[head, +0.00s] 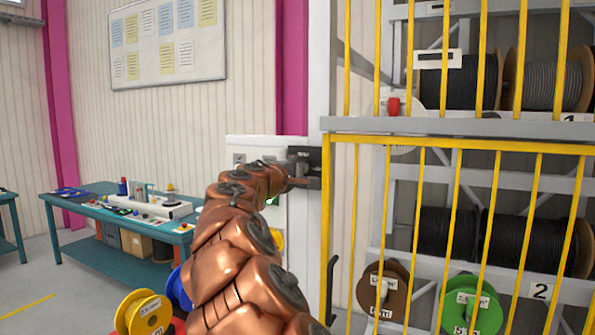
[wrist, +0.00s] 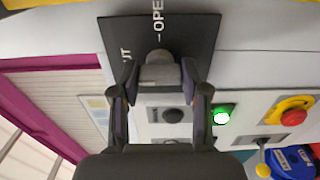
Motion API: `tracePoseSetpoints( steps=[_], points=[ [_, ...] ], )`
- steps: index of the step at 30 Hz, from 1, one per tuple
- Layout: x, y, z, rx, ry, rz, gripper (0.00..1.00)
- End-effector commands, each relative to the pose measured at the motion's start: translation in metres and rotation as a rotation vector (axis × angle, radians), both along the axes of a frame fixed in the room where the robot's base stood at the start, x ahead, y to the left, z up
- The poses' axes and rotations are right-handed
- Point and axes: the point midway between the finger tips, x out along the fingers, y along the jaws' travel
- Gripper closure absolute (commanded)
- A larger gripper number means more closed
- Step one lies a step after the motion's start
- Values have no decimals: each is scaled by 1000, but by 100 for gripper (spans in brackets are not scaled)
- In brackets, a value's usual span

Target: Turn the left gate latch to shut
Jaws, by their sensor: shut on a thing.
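The gate latch has a black plate (wrist: 206,38) with white lettering: OPEN reads at its top middle, and part of a word ending in UT shows at its left. A grey latch handle (wrist: 160,72) stands out from the plate, in line with the OPEN mark. My gripper (wrist: 158,80) is shut on the handle, one finger on each side. In the head view my gripper (head: 303,172) is at the gate post, and my copper arm hides part of the white cabinet. The latch is small and mostly covered there.
The yellow barred gate (head: 455,142) stands right of the post, with cable reels on racks behind it. A white control cabinet (head: 265,148) with a lit green button (wrist: 221,117) is beside the latch. A teal workbench (head: 100,220) and yellow reel (head: 143,312) are left.

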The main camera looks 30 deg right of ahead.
Motion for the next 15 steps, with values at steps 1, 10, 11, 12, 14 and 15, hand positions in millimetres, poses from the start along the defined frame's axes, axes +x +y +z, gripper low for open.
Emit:
tracePoseSetpoints(
  steps=[1, 10, 11, 12, 14, 15],
  points=[
    [0, 0, 0, -1, 2, 0, 90],
    [0, 0, 0, -1, 1, 0, 30],
    [0, 0, 0, -1, 1, 0, 30],
    [0, 0, 0, 0, 0, 0, 30],
    [0, 0, 0, 0, 0, 0, 30],
    [0, 0, 0, 0, 0, 0, 30]
  ],
)
